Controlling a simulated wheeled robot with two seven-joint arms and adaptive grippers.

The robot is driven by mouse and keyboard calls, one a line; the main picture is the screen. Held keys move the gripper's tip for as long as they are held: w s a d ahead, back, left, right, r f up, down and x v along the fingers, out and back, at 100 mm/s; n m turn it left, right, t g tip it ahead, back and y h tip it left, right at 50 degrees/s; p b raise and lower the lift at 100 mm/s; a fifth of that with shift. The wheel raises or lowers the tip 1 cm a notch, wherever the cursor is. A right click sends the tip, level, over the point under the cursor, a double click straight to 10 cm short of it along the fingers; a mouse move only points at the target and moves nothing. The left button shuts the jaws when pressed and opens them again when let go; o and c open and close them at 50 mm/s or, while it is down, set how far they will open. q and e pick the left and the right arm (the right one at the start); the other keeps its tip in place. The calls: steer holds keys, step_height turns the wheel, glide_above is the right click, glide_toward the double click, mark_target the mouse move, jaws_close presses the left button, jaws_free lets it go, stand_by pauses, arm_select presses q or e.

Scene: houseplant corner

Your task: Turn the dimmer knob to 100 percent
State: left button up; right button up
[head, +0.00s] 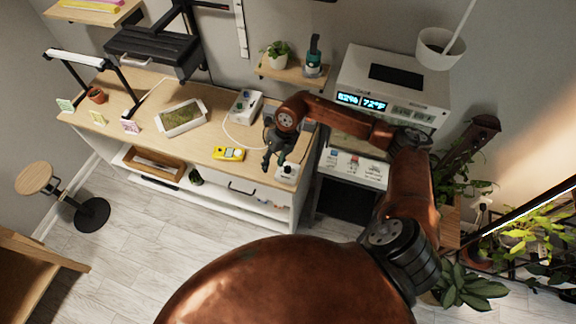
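A small white box with a dark round top (287,172), which looks like the dimmer and its knob, sits at the front right corner of the wooden bench. Its setting is too small to read. My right gripper (271,162) points down over the bench's front edge, just left of this box. Its dark fingers are small here, and I cannot tell whether they are apart or touch the box. My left gripper is not in view.
A yellow meter (229,154) lies left of my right gripper. A white control box (245,106) with a cable stands behind it. A white cabinet (394,78) with a lit display stands right. Floor in front is clear.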

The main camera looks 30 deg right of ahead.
mark_target(288, 167)
steer(key=d+h, duration=0.1)
steer(key=d, duration=0.2)
steer(key=d+h, duration=0.1)
steer(key=d, duration=0.2)
steer(key=shift+d+f+m+g, duration=0.1)
steer(key=shift+d+m+g, duration=0.2)
steer(key=shift+d, duration=0.1)
steer(key=shift+a+f+p, duration=0.15)
steer(key=shift+f, duration=1.65)
steer(key=shift+a+f+p, duration=0.1)
steer(key=shift+f+p, duration=0.05)
steer(key=shift+f, duration=1.6)
steer(key=shift+c, duration=0.5)
jaws_close()
